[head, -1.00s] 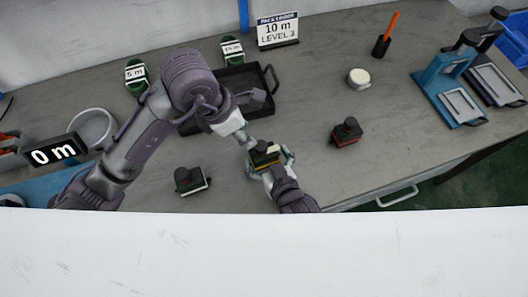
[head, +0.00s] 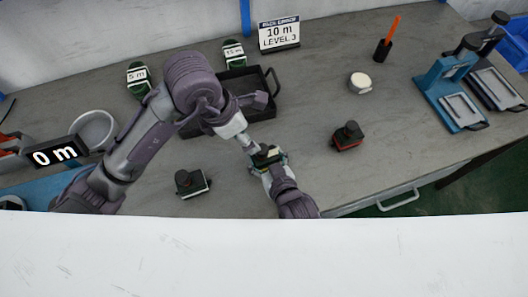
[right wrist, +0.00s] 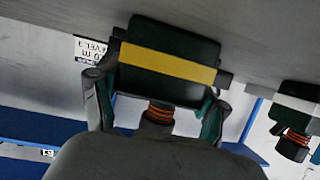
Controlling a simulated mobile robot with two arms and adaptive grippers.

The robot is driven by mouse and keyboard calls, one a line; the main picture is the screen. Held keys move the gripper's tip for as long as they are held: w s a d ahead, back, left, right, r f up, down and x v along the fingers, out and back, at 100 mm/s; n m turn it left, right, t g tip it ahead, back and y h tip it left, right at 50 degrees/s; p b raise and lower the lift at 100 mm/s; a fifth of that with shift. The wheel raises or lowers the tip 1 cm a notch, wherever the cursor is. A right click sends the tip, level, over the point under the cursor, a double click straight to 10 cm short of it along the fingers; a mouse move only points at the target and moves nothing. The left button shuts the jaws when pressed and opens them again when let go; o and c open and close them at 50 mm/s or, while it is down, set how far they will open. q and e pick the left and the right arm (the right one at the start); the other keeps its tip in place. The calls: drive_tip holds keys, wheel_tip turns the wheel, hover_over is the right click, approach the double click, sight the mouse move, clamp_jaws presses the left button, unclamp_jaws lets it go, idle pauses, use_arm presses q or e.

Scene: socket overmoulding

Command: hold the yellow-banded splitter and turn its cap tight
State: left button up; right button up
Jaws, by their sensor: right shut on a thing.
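The yellow-banded splitter (head: 268,155) is a dark block in my right gripper (head: 270,165) near the table's front middle. In the right wrist view, the splitter (right wrist: 165,75) shows a wide yellow band, and its dark neck with orange rings (right wrist: 159,113) lies between the fingers. My right gripper (right wrist: 155,105) is shut on the splitter, with a finger at each side. My left gripper (head: 246,139) points down just behind and above the splitter. Its fingertips are too small to tell open or shut. I cannot make out the cap separately.
A white-edged splitter (head: 191,182) stands left and a red-edged one (head: 347,135) right. Behind are a black tray (head: 268,109), a round white piece (head: 360,81) and a 10 m sign (head: 279,33). Blue presses (head: 437,92) stand right. Table between the red-edged splitter and presses is clear.

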sight(262, 148)
use_arm(q)
drive_tip(key=w+d+r+n+g+y, duration=0.1)
drive_tip(key=d+n+y, duration=0.1)
drive_tip(key=n, duration=0.8)
drive_tip(key=w+d+r+n+g+y, duration=0.1)
drive_tip(key=r+n+y, duration=0.1)
drive_tip(key=n, duration=0.7)
drive_tip(key=f, duration=1.2)
drive_tip(key=shift+s+d, duration=0.1)
drive_tip(key=shift+d, duration=0.1)
clamp_jaws()
